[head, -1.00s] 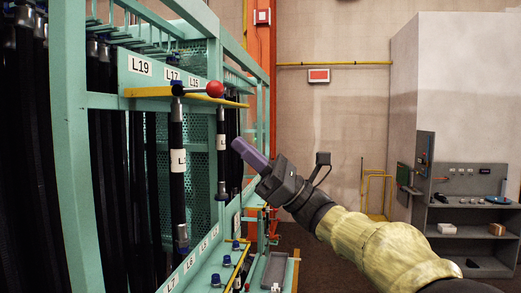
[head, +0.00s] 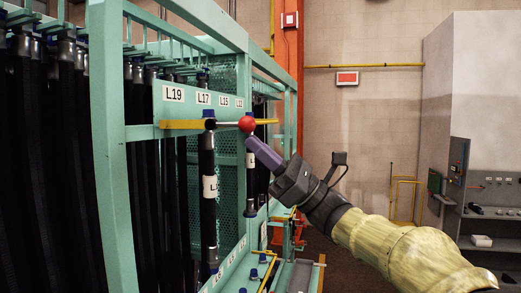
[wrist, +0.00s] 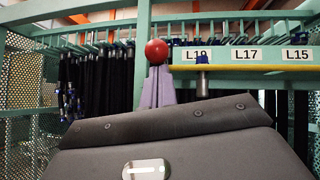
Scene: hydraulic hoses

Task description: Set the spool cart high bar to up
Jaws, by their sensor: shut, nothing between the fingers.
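The high bar is a yellow bar (head: 180,125) lying across the green rack below the labels L19 to L15; it also shows in the wrist view (wrist: 262,68). A lever (head: 229,124) sticks out from a dark pivot on it, roughly level in the head view, with a red ball (head: 247,124) at its end. The ball shows in the wrist view (wrist: 156,51) too. My gripper (head: 254,145) is shut and empty, its purple fingers pointing up-left. The fingertips (wrist: 157,72) are just under the ball; I cannot tell whether they touch it.
Black hoses (head: 75,150) hang in the green rack (head: 107,150) on the left. A labelled hose (head: 208,190) hangs just below the lever's pivot. A grey shelf unit (head: 490,195) stands at the right. The floor between looks open.

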